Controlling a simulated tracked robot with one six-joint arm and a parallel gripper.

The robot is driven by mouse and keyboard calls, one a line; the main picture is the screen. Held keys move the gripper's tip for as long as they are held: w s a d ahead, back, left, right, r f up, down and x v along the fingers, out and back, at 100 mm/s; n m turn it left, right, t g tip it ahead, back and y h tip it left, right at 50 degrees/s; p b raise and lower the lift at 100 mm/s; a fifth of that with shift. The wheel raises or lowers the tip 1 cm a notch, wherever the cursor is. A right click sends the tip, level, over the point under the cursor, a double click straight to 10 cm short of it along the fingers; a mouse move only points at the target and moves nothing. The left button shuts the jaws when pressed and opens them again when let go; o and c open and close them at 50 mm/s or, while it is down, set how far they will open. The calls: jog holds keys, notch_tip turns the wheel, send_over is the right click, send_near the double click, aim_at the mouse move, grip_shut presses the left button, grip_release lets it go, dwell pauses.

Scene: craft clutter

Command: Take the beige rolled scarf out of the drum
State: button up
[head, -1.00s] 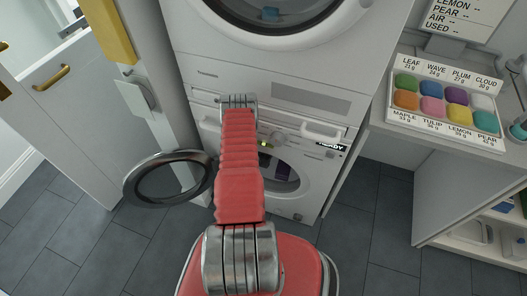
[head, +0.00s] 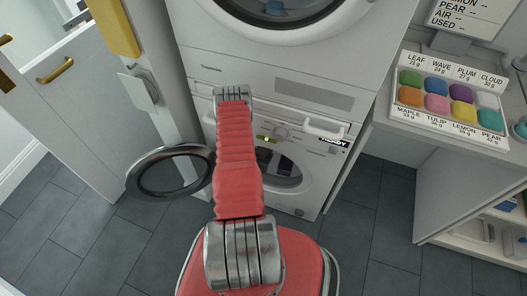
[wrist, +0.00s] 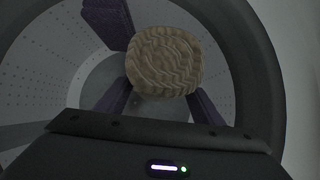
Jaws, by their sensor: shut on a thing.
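The beige rolled scarf (wrist: 164,62) shows in the wrist view as a ribbed spiral, seen end-on, inside the grey perforated drum (wrist: 75,85). My gripper (wrist: 162,92) is shut on the scarf, its body across the bottom of the view. Dark purple pieces flank the scarf below; I cannot tell which are fingers and which are drum parts. In the head view, my red arm hides the gripper and the scarf. The lower washer (head: 310,178) stands with its opening partly behind the arm.
The round washer door (head: 134,178) is swung open to the left of the arm. A second machine (head: 240,55) sits above. A counter with a tray of coloured blocks (head: 450,122) stands at right. Bare tiled floor (head: 375,235) lies right of the washer.

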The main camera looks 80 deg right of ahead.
jog(key=w+a+r, duration=0.1)
jog(key=a, duration=1.1)
jog(key=w+a+r, duration=0.1)
jog(key=a, duration=1.1)
jog(key=shift+w+r, duration=0.15)
jog(key=shift+r, duration=0.1)
dwell(0.3)
jog(key=shift+d, duration=0.1)
dwell(0.6)
